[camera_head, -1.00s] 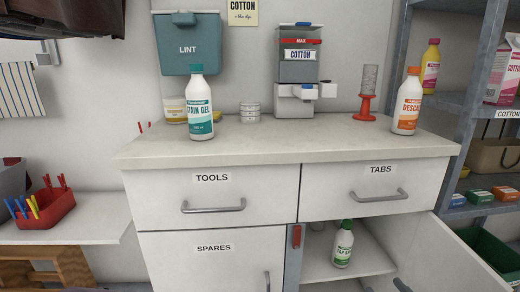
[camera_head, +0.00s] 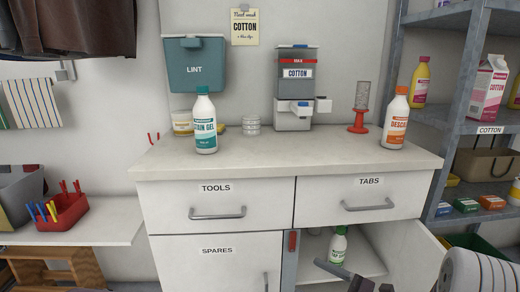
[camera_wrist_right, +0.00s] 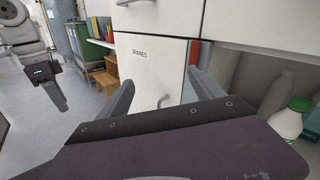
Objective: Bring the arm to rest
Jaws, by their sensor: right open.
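My right gripper (camera_head: 352,276) shows at the bottom right of the head view, in front of the open lower compartment of the white cabinet (camera_head: 180,246). Its two fingers stand apart with nothing between them in the right wrist view (camera_wrist_right: 162,82). The SPARES door (camera_wrist_right: 145,70) shows beyond the fingers. A green-capped white bottle (camera_head: 338,246) stands in the open compartment and also shows at the right of the right wrist view (camera_wrist_right: 290,122). My left arm's end (camera_wrist_right: 45,80) appears at the left of the right wrist view; its jaws are unclear.
The compartment's door (camera_head: 400,250) stands open at the right. The worktop (camera_head: 290,158) holds a teal-capped bottle (camera_head: 204,130), an orange-capped bottle (camera_head: 394,125) and a cotton dispenser (camera_head: 296,90). A metal shelf rack (camera_head: 455,125) stands right. Open floor (camera_wrist_right: 75,122) shows at the left.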

